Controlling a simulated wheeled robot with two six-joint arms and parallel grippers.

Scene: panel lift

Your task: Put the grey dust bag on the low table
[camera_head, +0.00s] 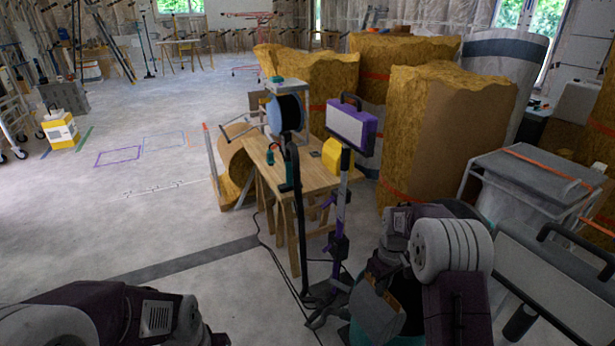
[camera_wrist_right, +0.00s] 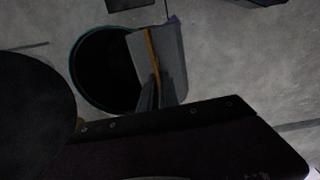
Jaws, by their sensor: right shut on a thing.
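The grey dust bag (camera_head: 377,304) is a flat grey piece at the lower right of the head view, below my right wrist. In the right wrist view the bag (camera_wrist_right: 172,58) shows a tan strip along one side. My right gripper (camera_wrist_right: 152,92) is shut on it; in the head view its fingers are mostly hidden by the wrist. The bag overlaps the dark bucket with a teal rim (camera_wrist_right: 76,82) in the wrist view; whether it touches the bucket is unclear. A low wooden table (camera_head: 318,176) on trestle legs stands ahead. My left arm shows at lower left, its fingers out of frame.
A work light (camera_head: 350,128) on a stand and a cable reel (camera_head: 285,114) stand at the table. Insulation rolls (camera_head: 415,140) crowd behind it. Open floor lies left; cables run near the stand.

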